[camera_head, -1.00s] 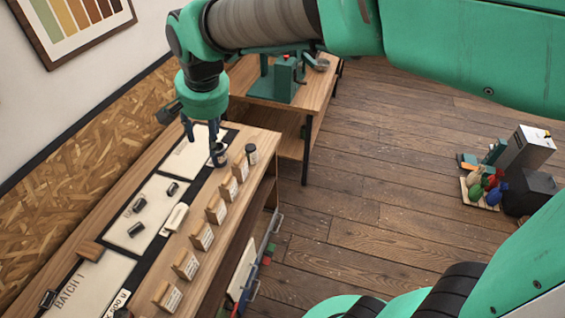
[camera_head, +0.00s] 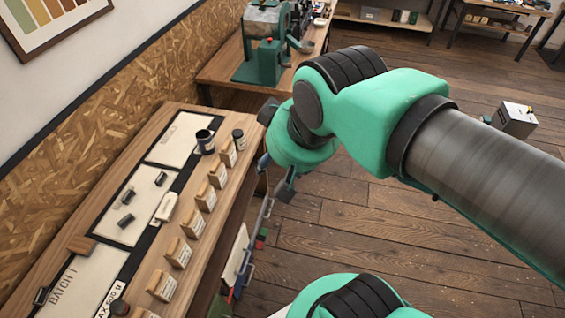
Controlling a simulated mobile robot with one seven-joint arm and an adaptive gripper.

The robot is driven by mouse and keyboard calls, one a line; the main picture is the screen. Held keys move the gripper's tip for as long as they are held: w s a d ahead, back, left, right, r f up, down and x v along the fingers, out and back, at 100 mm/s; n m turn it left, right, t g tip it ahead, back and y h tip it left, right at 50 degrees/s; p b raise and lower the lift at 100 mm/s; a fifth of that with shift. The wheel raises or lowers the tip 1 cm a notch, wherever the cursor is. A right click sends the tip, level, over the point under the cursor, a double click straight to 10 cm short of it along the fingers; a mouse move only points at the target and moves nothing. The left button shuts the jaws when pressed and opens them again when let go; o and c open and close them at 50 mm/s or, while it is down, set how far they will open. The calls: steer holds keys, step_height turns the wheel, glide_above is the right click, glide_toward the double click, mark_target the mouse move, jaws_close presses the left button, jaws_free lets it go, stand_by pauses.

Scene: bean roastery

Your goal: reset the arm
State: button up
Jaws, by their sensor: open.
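My gripper (camera_head: 275,177) is open and empty. It hangs past the right edge of the workbench (camera_head: 222,222), over the floor side, with its fingers angled down. My green arm reaches in from the right and covers part of the floor. A dark cup (camera_head: 205,141) stands upright at the far end of the bench, apart from my gripper. A small dark jar (camera_head: 238,139) stands to the right of the cup.
Several wooden blocks with labels (camera_head: 218,176) stand in a row along the bench's right side. A second table (camera_head: 215,72) with a green machine (camera_head: 262,62) stands behind.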

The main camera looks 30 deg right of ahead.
steer(key=shift+s+d+f, duration=0.15)
steer(key=shift+s+f, duration=0.05)
steer(key=shift+s, duration=0.25)
step_height(320, 180, down, 7)
steer(key=b, duration=0.7)
steer(key=shift+f, duration=0.15)
